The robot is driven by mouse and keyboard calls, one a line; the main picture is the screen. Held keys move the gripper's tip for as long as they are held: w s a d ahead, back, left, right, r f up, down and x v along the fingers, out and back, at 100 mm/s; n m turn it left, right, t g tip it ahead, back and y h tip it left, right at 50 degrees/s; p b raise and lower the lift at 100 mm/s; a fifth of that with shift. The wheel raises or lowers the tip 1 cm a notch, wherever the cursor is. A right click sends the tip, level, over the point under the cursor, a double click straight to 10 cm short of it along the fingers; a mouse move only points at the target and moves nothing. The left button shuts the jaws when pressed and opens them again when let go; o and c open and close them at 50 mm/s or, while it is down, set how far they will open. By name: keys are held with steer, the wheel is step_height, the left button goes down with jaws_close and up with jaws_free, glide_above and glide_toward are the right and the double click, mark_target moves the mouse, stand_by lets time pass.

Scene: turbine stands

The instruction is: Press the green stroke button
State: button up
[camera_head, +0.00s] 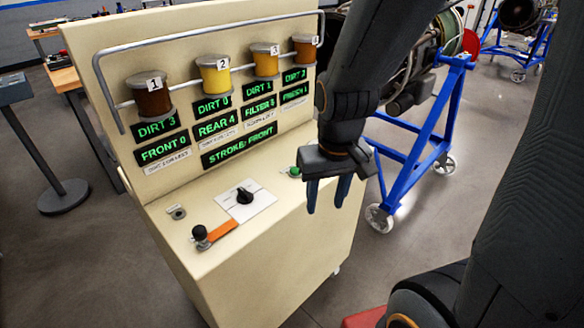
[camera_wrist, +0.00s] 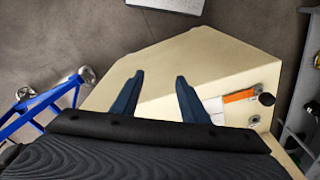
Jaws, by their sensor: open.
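The green stroke button (camera_head: 294,172) is a small green cap on the right part of the cream console's sloped top, in the head view. I cannot make it out in the wrist view. My gripper (camera_head: 326,208) hangs with its fingers pointing down, just right of and nearer the camera than the button. In the wrist view my gripper (camera_wrist: 160,76) shows two dark blue fingers spread apart with nothing between them, over the console. No contact with the button shows. The console's display reads "STROKE: FRONT" (camera_head: 239,146).
The cream console (camera_head: 270,262) also carries a black rotary knob (camera_head: 244,195) on a white plate, a black-topped lever (camera_head: 201,236) beside an orange strip, and several numbered jars behind a metal rail (camera_head: 220,33). A blue wheeled stand (camera_head: 440,130) is close on the right.

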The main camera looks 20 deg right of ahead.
stand_by(0.4)
jaws_close()
stand_by(1.5)
